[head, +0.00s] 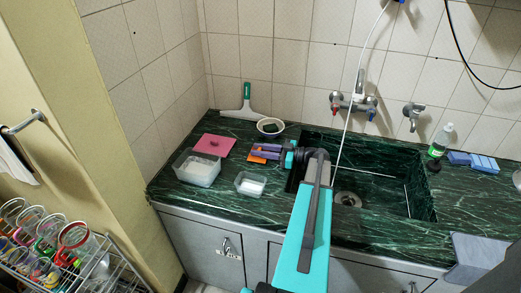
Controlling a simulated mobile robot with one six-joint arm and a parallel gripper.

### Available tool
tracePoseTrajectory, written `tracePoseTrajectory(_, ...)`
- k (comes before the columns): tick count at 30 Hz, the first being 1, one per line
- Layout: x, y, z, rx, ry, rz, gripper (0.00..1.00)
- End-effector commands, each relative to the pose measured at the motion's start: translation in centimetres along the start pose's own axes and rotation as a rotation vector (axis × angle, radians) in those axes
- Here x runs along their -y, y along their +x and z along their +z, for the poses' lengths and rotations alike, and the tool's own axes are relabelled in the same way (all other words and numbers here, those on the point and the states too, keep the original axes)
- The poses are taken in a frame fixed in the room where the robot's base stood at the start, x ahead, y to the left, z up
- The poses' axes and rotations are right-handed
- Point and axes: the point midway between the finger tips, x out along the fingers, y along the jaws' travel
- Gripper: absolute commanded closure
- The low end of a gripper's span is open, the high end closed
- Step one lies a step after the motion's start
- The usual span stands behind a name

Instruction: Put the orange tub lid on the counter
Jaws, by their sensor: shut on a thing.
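The orange tub lid (258,159) shows in part in the head view, at my gripper's fingers over the green marble counter (220,205). My purple-grey gripper (257,151) is shut on it, left of the sink. The gripper hides much of the lid. I cannot tell whether the lid touches the counter. A small clear tub (250,184) with whitish contents stands just in front of the gripper. A larger clear tub (197,169) stands further left.
A pink square lid (214,145) lies behind the larger tub. A small bowl (270,127) and a squeegee (245,105) are near the wall. The sink (400,175) opens to the right. A bottle (440,140) and blue sponges (473,160) are at far right.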

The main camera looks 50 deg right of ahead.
Motion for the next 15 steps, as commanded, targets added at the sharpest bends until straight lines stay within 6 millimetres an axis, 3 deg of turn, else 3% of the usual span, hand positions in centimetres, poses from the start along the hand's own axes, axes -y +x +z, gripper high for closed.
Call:
tracePoseTrajectory(2, 0.00, 0.03, 0.22, 0.000, 0.000, 0.000, 0.95)
tracePoseTrajectory(3, 0.01, 0.04, 0.25, 0.000, 0.000, 0.000, 0.73)
tracePoseTrajectory(6, 0.02, 0.05, 0.21, 0.000, 0.000, -0.001, 0.56)
tracePoseTrajectory(15, 0.03, 0.08, 0.16, 0.000, 0.000, -0.001, 0.55)
